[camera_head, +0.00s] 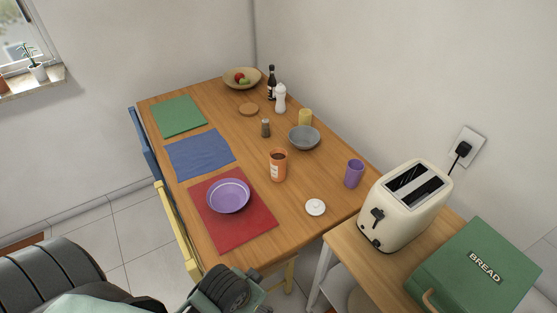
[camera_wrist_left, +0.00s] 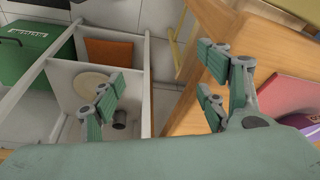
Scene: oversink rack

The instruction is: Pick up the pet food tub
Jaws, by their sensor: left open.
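An orange tub (camera_head: 278,166) with a dark brown open top stands upright in the middle of the wooden table in the head view; it looks like the pet food tub, though its label is too small to read. It does not show in the left wrist view. My left gripper (camera_wrist_left: 160,78) is open and empty, its fingers spread wide in the left wrist view. Part of my left arm shows at the bottom of the head view, near the table's front edge and apart from the tub. My right gripper is not in view.
Near the tub are a purple bowl (camera_head: 228,197) on a red mat (camera_head: 245,236), a grey bowl (camera_head: 304,138), a purple cup (camera_head: 354,173) and a white round lid (camera_head: 315,207). A toaster (camera_head: 405,203) and green bread box (camera_head: 475,268) stand right. A yellow chair (camera_head: 176,232) borders the table.

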